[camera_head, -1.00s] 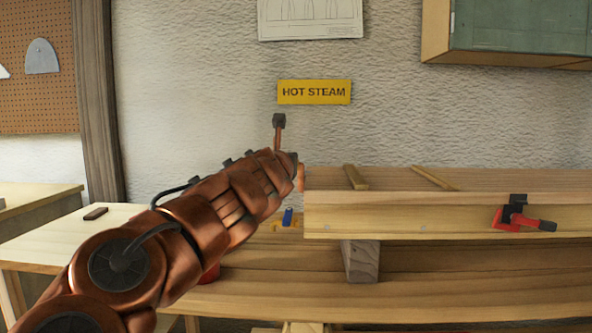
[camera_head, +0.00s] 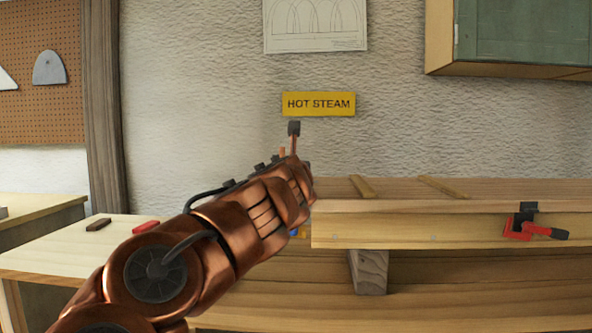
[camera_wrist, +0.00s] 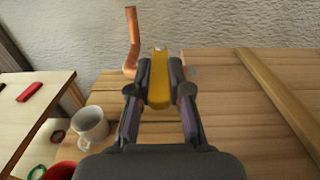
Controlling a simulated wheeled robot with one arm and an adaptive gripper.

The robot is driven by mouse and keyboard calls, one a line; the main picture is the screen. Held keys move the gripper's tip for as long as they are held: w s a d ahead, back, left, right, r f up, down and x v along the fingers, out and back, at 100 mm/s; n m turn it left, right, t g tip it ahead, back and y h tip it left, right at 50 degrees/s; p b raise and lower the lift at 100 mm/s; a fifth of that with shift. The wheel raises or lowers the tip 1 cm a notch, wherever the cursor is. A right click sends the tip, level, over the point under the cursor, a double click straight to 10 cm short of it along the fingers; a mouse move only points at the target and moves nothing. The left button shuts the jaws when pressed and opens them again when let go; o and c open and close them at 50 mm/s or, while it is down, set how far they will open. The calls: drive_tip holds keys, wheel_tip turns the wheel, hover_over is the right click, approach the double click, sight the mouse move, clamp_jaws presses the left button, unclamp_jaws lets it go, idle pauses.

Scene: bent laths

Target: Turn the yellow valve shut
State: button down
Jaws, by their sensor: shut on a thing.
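The yellow valve lever (camera_wrist: 159,82) shows in the wrist view between the two fingers of my gripper (camera_wrist: 160,90). The fingers are shut on it, one pad on each side. The lever points along the view, with a grey round bolt at its far end. A bent copper pipe (camera_wrist: 132,42) rises just left of the lever. In the head view my copper arm hides the valve and the fingers, at the left end of the long wooden box (camera_head: 420,228).
A yellow "HOT STEAM" sign (camera_head: 318,104) hangs on the wall above. A red clamp (camera_head: 530,227) grips the box front. A white mug (camera_wrist: 90,125) stands left of my gripper, beside a red object (camera_wrist: 60,171). Wooden laths (camera_head: 455,187) lie on the box.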

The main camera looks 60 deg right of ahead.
drive_tip(key=c, duration=1.4)
unclamp_jaws()
drive_tip(key=shift+a+r, duration=0.2)
drive_tip(key=shift+r, duration=0.25)
drive_tip(key=o, duration=0.3)
drive_tip(key=shift+d+f, duration=0.1)
drive_tip(key=shift+f, duration=0.1)
drive_tip(key=shift+v, duration=6.05)
drive_tip(key=shift+s, duration=0.1)
